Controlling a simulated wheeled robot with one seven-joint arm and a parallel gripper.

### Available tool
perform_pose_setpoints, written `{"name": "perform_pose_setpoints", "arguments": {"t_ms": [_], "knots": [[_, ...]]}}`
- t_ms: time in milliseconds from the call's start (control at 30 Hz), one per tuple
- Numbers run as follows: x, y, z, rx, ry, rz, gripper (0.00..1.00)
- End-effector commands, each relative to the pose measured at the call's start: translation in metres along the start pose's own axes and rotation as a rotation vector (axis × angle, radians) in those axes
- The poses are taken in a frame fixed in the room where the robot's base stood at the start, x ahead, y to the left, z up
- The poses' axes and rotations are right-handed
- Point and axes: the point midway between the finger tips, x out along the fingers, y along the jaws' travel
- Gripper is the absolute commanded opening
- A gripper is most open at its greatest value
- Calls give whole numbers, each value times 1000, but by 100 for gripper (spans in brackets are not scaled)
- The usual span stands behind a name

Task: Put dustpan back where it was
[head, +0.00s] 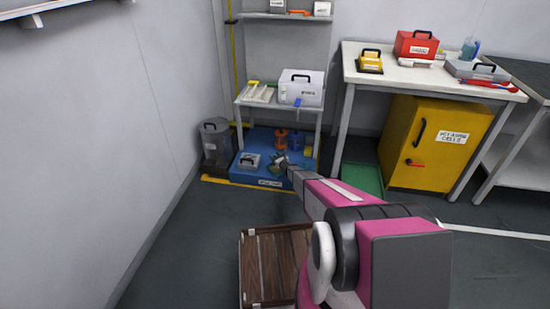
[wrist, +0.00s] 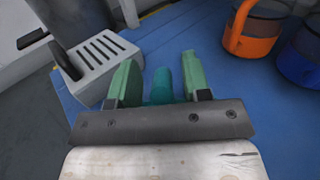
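A teal piece (wrist: 161,86) shows between the fingers of my gripper (wrist: 161,80) in the wrist view. It may be the dustpan's handle, but most of it is hidden. The two green fingers stand apart, with a narrow gap on each side of the teal piece. In the head view my gripper (head: 283,168) is low over the blue platform (head: 245,178), where small teal parts show beside it. I cannot make out the dustpan's pan in either view.
A grey slotted box (head: 249,161) stands on the platform to the left, close to my left finger in the wrist view (wrist: 97,66). An orange container (wrist: 258,28) and a blue one (wrist: 303,52) stand right. A grey bin (head: 215,143) and shelf legs flank the platform.

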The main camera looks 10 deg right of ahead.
Motion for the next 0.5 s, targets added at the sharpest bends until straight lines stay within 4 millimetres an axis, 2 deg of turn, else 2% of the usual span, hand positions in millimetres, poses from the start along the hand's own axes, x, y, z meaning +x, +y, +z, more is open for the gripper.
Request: {"name": "perform_pose_setpoints", "arguments": {"t_ms": [267, 500], "knots": [[-12, 0, 2, 0, 0, 0, 44], [-51, 1, 3, 1, 0, -2, 44]]}}
